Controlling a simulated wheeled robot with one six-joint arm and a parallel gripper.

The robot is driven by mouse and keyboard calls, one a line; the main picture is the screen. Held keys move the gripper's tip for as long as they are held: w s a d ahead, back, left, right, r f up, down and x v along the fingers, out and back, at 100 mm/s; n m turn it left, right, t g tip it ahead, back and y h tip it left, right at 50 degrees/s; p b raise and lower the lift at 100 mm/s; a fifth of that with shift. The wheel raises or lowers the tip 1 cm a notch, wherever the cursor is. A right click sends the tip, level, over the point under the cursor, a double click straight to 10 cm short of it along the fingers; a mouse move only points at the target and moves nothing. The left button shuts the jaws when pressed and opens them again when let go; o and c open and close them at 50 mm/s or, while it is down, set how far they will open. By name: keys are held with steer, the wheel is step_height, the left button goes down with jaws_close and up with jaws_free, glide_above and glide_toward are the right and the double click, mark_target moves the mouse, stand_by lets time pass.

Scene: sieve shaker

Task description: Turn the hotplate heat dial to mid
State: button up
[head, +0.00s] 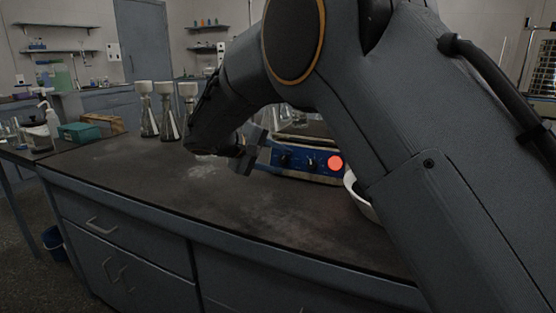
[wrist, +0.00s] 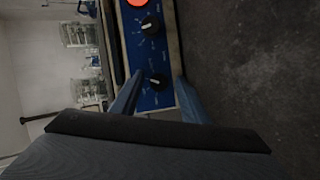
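The hotplate (head: 305,132) stands on the bench, its blue front panel (head: 298,164) facing me. The panel has two black dials and a glowing red disc (head: 335,163). The dial farther from the disc (head: 284,160) also shows in the wrist view (wrist: 157,82); the other dial (head: 311,165) shows there too (wrist: 150,26). Dial labels are too small to read. My gripper (head: 258,154) is at the panel's left end. In the wrist view its open fingers (wrist: 160,79) lie on either side of the farther dial; contact cannot be told.
A white bowl (head: 358,197) stands right of the hotplate, partly behind my arm. Several flasks (head: 167,125) with pale tops stand at the left. A green box (head: 79,132) is farther left. The bench front (head: 200,200) is clear.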

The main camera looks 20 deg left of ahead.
steer(key=v, duration=0.7)
steer(key=shift+s+a+r, duration=0.15)
steer(key=shift+s+r, duration=0.05)
steer(key=shift+s, duration=0.1)
